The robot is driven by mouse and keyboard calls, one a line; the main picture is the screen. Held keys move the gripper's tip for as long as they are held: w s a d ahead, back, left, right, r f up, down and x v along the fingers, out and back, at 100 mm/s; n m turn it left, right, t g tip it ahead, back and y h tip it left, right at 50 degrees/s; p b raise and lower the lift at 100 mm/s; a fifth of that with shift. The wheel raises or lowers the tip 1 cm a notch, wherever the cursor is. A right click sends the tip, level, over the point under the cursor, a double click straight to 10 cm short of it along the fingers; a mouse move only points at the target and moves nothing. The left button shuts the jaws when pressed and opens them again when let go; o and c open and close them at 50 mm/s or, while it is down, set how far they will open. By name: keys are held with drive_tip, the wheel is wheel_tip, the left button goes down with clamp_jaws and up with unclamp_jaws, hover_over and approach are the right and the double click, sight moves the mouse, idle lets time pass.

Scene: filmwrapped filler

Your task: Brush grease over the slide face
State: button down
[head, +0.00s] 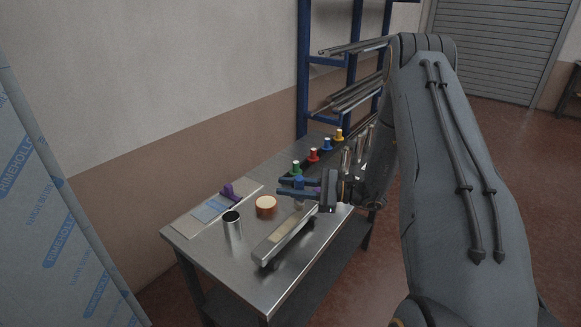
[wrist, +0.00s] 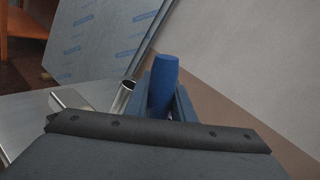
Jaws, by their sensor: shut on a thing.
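My gripper (head: 286,187) is above the steel bench and shut on a blue-handled brush (head: 299,183). The blue handle also stands upright between the fingers in the wrist view (wrist: 163,84). A pale lower part of the brush shows beneath the fingers in the head view; its tip is hard to make out. The slide (head: 284,237), a long metal bar with a beige strip on top, lies on the bench below and left of my gripper. An orange-brown tin with a cream top (head: 266,206), perhaps the grease, stands left of the slide, apart from the brush.
A steel cup (head: 232,226) stands at the bench's near left. A mat (head: 211,208) bears a purple item (head: 229,192). Several coloured knobs (head: 313,155) and metal cylinders line the far bench. A film-wrapped panel (head: 50,215) is at left, a blue rack (head: 303,70) behind.

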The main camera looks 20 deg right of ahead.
wheel_tip(320, 180, up, 7)
drive_tip(key=p, duration=0.3)
drive_tip(key=shift+d+f, duration=0.15)
drive_tip(key=shift+d, duration=0.2)
drive_tip(key=shift+f, duration=0.1)
idle(0.5)
drive_tip(key=shift+d+f, duration=0.1)
drive_tip(key=shift+f, duration=0.15)
drive_tip(key=shift+s, duration=0.15)
